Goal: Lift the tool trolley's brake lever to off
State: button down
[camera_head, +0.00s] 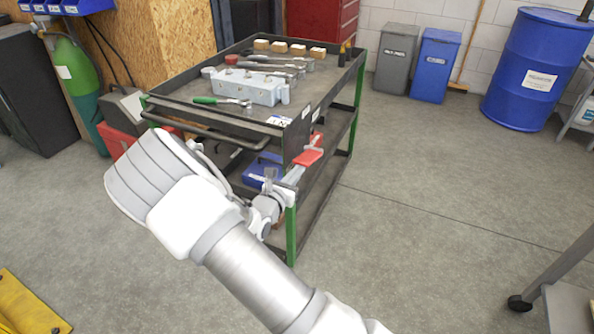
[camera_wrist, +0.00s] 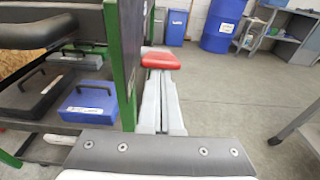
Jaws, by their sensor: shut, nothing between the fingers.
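The tool trolley (camera_head: 322,98) has a black top tray and green posts. Its brake lever has a red handle (camera_head: 308,157), which shows beside the trolley's near right post. In the wrist view the red handle (camera_wrist: 161,60) lies just beyond my fingertips. My gripper (camera_head: 297,173) is shut and empty, its grey fingers side by side and pointing at the handle. In the wrist view my gripper (camera_wrist: 160,78) appears at or just under the handle; I cannot tell whether they touch. The lever's pivot is hidden behind my fingers.
Several tools and a grey block (camera_head: 247,85) lie on the trolley top. A blue case (camera_wrist: 90,101) sits on a lower shelf, left of the green post (camera_wrist: 124,60). Grey and blue bins (camera_head: 436,64) and a blue drum (camera_head: 533,68) stand behind. Floor right of the trolley is clear.

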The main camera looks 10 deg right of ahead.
aim_at(308, 156)
jog(key=shift+r+p, duration=0.35)
jog(key=shift+w+d+r+g+y+p, duration=0.15)
jog(key=shift+r+g+y+p, duration=0.2)
jog(key=shift+r+p, duration=0.65)
jog(key=r+g+p, duration=0.1)
jog(key=p, duration=0.1)
jog(key=w+r+y+p, duration=0.1)
jog(key=p, duration=0.2)
jog(key=d+r+g+y+p, duration=0.1)
jog(key=p, duration=0.2)
jog(key=shift+w+r+g, duration=0.15)
jog(key=shift+r+g, duration=0.05)
jog(key=shift+g, duration=0.15)
jog(key=p, duration=0.1)
jog(key=r+g+p, duration=0.1)
jog(key=p, duration=0.1)
jog(key=shift+w+d+r+y, duration=0.1)
jog(key=shift+w+d+y, duration=0.1)
jog(key=shift+w+y, duration=0.15)
jog(key=w+r+g+p, duration=0.1)
jog(key=p, duration=0.1)
jog(key=d+g+y+p, duration=0.1)
jog(key=p, duration=0.1)
jog(key=shift+w+d+r+p, duration=0.1)
jog(key=shift+w+r+p, duration=0.25)
jog(key=shift+p, duration=0.05)
jog(key=shift+w+d+r+p, duration=0.55)
jog(key=shift+w+d+p, duration=0.1)
jog(key=shift+w+p, duration=0.3)
jog(key=shift+w+d+r, duration=0.1)
